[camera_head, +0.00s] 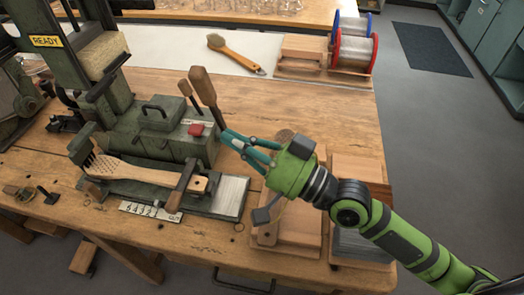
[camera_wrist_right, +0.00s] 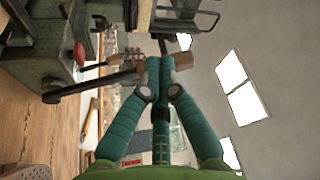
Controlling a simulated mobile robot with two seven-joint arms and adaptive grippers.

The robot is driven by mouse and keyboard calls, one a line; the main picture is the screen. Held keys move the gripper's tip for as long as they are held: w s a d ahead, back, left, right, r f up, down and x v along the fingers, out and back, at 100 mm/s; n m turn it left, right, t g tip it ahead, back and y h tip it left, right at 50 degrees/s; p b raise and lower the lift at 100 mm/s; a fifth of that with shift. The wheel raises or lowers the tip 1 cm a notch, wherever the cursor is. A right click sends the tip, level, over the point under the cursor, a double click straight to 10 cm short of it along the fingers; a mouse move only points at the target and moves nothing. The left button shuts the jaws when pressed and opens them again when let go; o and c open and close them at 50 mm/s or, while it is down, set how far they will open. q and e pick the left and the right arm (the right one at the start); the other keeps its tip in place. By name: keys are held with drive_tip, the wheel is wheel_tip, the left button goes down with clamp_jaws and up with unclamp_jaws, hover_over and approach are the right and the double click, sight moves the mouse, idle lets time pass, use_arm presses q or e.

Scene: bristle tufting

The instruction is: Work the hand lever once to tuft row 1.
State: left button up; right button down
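The hand lever (camera_head: 203,87) has a wooden grip on a dark shaft. It leans up and left from the right end of the green tufting machine (camera_head: 150,135). The wooden brush (camera_head: 150,174) lies in the fixture at the machine's front, with its bristle end at the left. My right gripper (camera_head: 226,135) has its teal fingers together at the lower part of the lever's shaft. In the right wrist view the closed fingertips (camera_wrist_right: 160,64) cross in front of the lever (camera_wrist_right: 105,82); I cannot tell whether they touch it. My left gripper is out of view.
A sign (camera_head: 46,41) reads READY. A red button (camera_head: 195,129) sits on the machine near the lever. A numbered strip (camera_head: 150,211) lies in front. A second brush (camera_head: 234,54) and wire spools (camera_head: 354,52) are at the back. Wooden blocks (camera_head: 295,235) stand under my right arm.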

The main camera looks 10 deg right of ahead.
drive_tip(key=shift+b+v, duration=0.85)
drive_tip(key=shift+v, duration=1.5)
drive_tip(key=shift+d, duration=0.1)
